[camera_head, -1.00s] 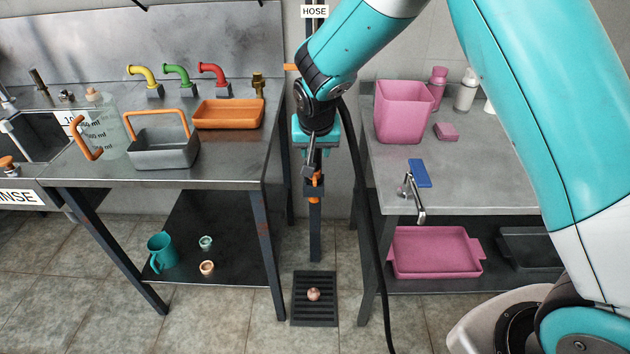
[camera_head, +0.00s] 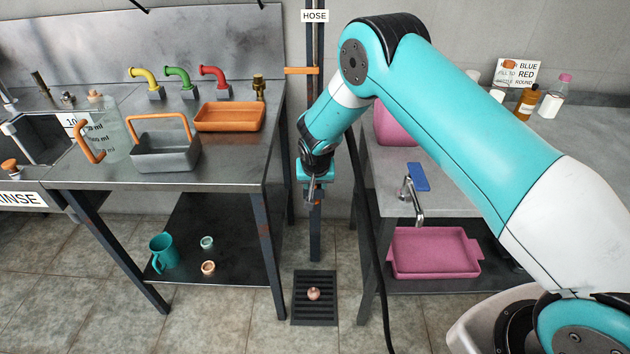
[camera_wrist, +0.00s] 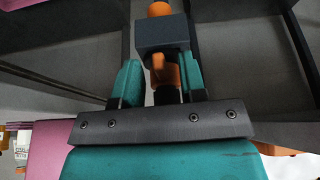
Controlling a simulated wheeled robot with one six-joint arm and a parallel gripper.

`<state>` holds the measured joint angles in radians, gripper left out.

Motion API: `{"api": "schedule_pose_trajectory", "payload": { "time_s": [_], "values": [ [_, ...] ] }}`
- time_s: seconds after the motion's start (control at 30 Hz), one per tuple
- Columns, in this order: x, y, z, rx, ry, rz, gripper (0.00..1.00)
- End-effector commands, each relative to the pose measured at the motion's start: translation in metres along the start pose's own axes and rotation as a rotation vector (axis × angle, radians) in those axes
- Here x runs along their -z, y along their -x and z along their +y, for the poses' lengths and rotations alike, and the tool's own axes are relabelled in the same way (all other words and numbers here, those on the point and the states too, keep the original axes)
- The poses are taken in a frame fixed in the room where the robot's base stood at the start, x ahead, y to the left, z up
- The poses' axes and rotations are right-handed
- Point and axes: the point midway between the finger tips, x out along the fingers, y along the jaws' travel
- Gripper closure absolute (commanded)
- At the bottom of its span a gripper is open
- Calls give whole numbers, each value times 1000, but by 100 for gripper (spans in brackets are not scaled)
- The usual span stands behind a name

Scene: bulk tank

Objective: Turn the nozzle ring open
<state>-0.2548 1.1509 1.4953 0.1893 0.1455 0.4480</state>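The hose nozzle shows in the wrist view as a dark block (camera_wrist: 163,35) with an orange end (camera_wrist: 158,9) beyond it and an orange part (camera_wrist: 164,72) on the near side. I cannot tell for sure which orange part is the ring. My gripper (camera_wrist: 158,78) is open, its teal fingers on either side of the near orange part, with a gap visible at the left finger. In the head view my gripper (camera_head: 312,192) is at the upright post under the HOSE sign and hides most of the nozzle.
A dark post (camera_head: 315,235) stands between the left steel table (camera_head: 235,160) and the right counter (camera_head: 460,200). A black hose (camera_head: 368,230) hangs right of the post. A tap with a blue lever (camera_head: 419,177) juts from the counter. A floor drain (camera_head: 316,315) lies below.

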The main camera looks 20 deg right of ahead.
Motion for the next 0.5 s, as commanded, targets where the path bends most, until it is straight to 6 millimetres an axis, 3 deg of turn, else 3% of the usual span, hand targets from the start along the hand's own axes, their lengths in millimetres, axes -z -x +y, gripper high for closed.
{"api": "schedule_pose_trajectory", "payload": {
  "time_s": [0.17,0.33,0.5],
  "values": [
    [0,0,0,0,0,0,62],
    [0,0,0,0,0,0,100],
    [0,0,0,0,1,0,100]
  ]
}}
